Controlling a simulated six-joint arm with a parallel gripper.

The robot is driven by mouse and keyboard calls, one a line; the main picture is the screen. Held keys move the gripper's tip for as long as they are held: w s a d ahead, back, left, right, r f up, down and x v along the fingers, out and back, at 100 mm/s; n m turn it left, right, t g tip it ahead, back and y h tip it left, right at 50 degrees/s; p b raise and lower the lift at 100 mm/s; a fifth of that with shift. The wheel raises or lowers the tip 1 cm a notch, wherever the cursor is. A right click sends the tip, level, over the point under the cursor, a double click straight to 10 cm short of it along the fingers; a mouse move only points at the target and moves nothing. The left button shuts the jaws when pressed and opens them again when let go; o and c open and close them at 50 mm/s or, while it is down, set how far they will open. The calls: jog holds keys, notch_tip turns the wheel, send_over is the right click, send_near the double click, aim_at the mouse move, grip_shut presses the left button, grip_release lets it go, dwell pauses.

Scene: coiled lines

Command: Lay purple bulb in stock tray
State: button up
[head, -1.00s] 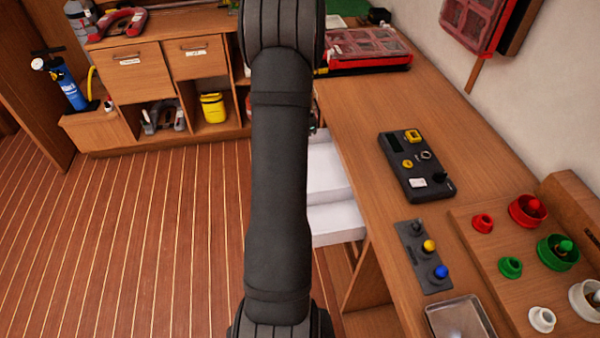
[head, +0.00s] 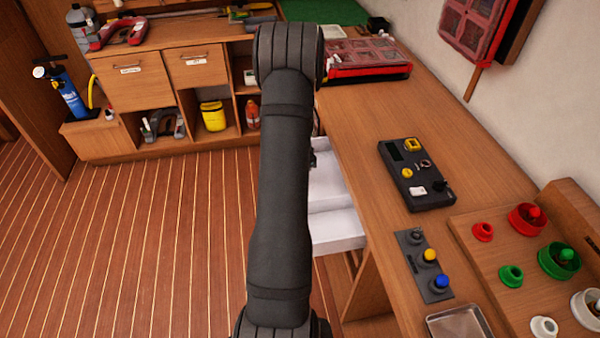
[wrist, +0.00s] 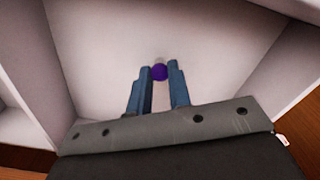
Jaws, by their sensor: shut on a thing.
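The purple bulb (wrist: 159,72) is small and round and sits between the fingertips of my gripper (wrist: 159,74) in the wrist view. The two blue fingers are shut on it. Beneath them in the wrist view is the white inside of an open tray (wrist: 100,45) with raised side walls. The bulb's height above its floor is hard to tell. In the head view, my arm hides the gripper and bulb. White open trays (head: 335,230) show beside the bench there. I cannot tell which one is the stock tray.
The wooden bench (head: 400,95) carries a black control box (head: 415,175), a grey strip with yellow and blue bulbs (head: 425,265), and a shallow metal tray (head: 460,325). Red, green and white round parts stand at right. The floor (head: 150,240) at left is clear.

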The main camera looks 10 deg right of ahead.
jog(key=shift+f, duration=0.1)
jog(key=o, duration=0.8)
jog(key=shift+c, duration=0.2)
notch_tip(320, 180, up, 12)
jog(key=shift+f, duration=4.15)
